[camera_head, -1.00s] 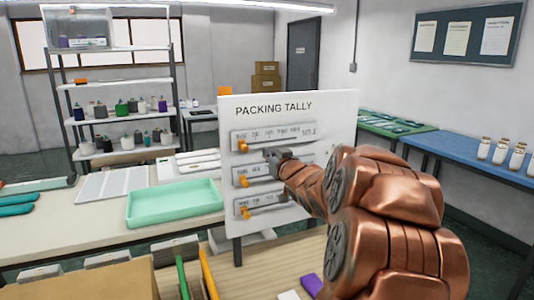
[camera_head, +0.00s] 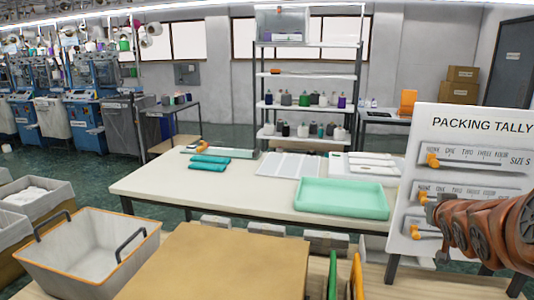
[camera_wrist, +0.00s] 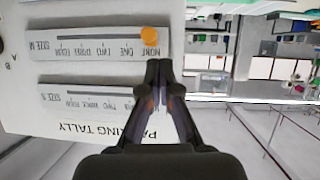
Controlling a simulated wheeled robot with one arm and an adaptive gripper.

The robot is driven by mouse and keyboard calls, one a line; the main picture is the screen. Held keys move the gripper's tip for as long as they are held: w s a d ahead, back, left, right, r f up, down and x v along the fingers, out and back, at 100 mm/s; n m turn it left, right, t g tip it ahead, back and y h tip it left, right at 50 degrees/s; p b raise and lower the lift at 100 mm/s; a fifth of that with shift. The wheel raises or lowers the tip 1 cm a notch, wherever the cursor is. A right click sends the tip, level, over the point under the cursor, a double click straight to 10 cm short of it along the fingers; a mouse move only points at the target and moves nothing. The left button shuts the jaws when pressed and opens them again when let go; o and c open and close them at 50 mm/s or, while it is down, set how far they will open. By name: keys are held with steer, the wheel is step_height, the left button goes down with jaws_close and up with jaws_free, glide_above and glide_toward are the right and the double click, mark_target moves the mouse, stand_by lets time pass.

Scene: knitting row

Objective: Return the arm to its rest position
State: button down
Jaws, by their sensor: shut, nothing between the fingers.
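The white packing tally board (camera_head: 440,112) stands at the right in the head view. Three slider strips on it each have an orange knob at the left end: the top one (camera_head: 432,160), the middle one (camera_head: 423,197) and the lower one (camera_head: 415,232). My copper arm (camera_head: 490,228) reaches in from the right, in front of the board. My gripper (camera_head: 430,203) is shut and empty near the middle knob. In the wrist view the board is upside down, and my shut fingertips (camera_wrist: 165,68) are beside the Size M knob (camera_wrist: 149,36); contact cannot be told.
A pale worktable (camera_head: 150,183) with a mint tray (camera_head: 343,198) stands left of the board. A grey bin (camera_head: 85,262) and a brown box top (camera_head: 215,265) are in front. A shelf rack (camera_head: 310,90) stands behind. The floor at left is partly open.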

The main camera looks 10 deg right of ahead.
steer(key=s+a+f+n+g+y, duration=0.1)
steer(key=s+a+f+g+y, duration=0.1)
steer(key=s+a+f+g, duration=0.45)
steer(key=s+a+f+n+g+y, duration=0.1)
steer(key=s+a+f, duration=0.3)
steer(key=s+a, duration=0.65)
steer(key=s+a+f+n+g+y, duration=0.1)
steer(key=s+a+g, duration=0.2)
steer(key=s+a, duration=0.3)
steer(key=s+a+f+n+g+y+p, duration=0.1)
steer(key=s+a+g, duration=0.2)
steer(key=s+a, duration=0.3)
steer(key=s, duration=0.5)
steer(key=shift+s+a+f, duration=0.2)
steer(key=shift+s+a, duration=0.15)
steer(key=shift+a, duration=0.05)
